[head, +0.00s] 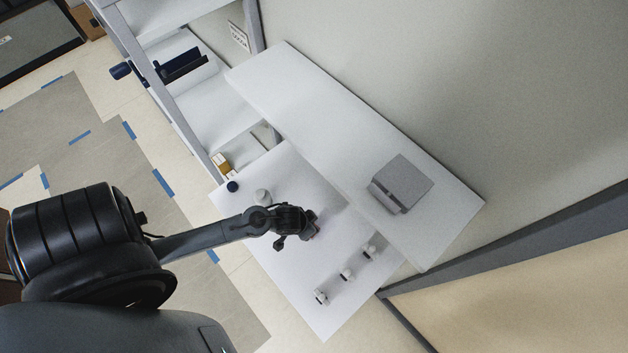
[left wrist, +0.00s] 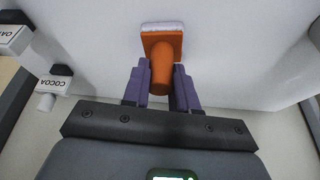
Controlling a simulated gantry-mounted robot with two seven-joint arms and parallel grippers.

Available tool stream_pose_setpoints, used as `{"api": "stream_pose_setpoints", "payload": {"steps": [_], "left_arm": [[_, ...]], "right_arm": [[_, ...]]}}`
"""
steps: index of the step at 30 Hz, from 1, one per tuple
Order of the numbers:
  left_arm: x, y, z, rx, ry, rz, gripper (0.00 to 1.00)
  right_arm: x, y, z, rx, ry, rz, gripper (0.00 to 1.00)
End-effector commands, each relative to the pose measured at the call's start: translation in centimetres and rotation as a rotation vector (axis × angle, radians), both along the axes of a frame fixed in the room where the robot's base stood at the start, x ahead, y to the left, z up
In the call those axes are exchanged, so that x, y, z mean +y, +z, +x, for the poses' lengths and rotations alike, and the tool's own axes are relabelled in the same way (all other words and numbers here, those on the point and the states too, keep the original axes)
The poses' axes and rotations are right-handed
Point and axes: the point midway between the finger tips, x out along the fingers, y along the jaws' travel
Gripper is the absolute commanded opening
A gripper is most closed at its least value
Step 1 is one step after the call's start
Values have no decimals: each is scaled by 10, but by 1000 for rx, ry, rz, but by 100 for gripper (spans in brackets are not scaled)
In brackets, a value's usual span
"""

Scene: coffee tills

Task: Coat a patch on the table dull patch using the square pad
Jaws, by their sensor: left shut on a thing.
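My left gripper (left wrist: 161,92) is shut on the orange handle of the square pad (left wrist: 162,42). The pad has an orange back and a pale edge along its far side, and it is over the white table. In the head view my left gripper (head: 308,222) is over the middle of the white table (head: 290,265), and it hides the pad there almost wholly. I cannot tell whether the pad touches the table. I cannot make out the dull patch in either view. My right gripper is not in view.
Several small white containers stand on the table, one of them at the front (head: 321,297). A jar labelled COCOA (left wrist: 52,85) and another labelled container (left wrist: 14,36) show at the left of the wrist view. A raised white shelf (head: 300,90) with a grey box (head: 402,182) runs behind.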

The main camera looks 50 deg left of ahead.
Motion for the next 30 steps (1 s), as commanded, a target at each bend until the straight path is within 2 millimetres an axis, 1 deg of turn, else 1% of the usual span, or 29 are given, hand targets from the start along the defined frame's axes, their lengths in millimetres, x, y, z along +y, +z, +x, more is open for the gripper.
{"api": "stream_pose_setpoints", "payload": {"steps": [1, 9, 14, 21, 30], "left_arm": [[0, -2, -4, 8, -1, 1, 0], [0, 1, -3, 10, -1, 1, 0], [1, 1, 7, 6, 0, 0, 0], [3, 3, 26, 4, 1, 1, 0], [3, 3, 37, 4, 0, 0, 0]], "right_arm": [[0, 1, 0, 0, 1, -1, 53], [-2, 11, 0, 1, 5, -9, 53], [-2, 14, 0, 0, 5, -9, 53], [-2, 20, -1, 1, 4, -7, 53], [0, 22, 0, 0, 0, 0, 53]]}}
